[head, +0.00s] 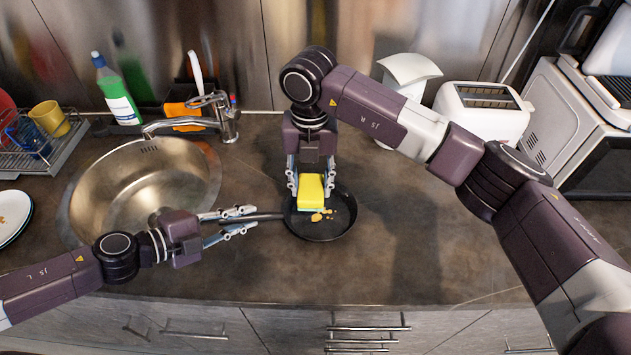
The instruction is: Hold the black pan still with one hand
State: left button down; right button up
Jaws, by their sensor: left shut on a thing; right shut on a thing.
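The black pan (335,231) lies on the counter right of the sink, its handle pointing left. My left gripper (245,221) is shut on the pan's handle, with a finger on either side of it. My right gripper (311,181) is above the pan, shut on a yellow sponge (311,190) with a green underside. The sponge is at the pan's back left and hides part of its inside.
A round steel sink (140,190) with a faucet (222,120) is at left. A dish rack (45,150), plates (12,215) and a green bottle (116,95) stand around it. A white toaster (485,112) is at back right. The counter right of the pan is clear.

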jog(key=shift+f, duration=3.35)
jog(key=shift+d+f, duration=0.15)
jog(key=shift+f, duration=0.45)
jog(key=shift+w+d, duration=0.2)
jog(key=shift+d, duration=0.55)
jog(key=shift+w+d, duration=0.2)
jog(key=shift+d, duration=0.55)
jog(key=shift+c, duration=0.4)
jog(key=shift+s+a+r, duration=0.1)
jog(key=shift+s+a, duration=0.15)
jog(key=shift+a, duration=0.5)
jog(key=shift+s+a, duration=0.2)
jog(key=shift+a, duration=0.55)
jog(key=shift+a+r, duration=0.15)
jog(key=shift+r, duration=3.9)
send_over(311, 214)
jog(key=w, duration=0.1)
jog(key=shift+f, duration=3.05)
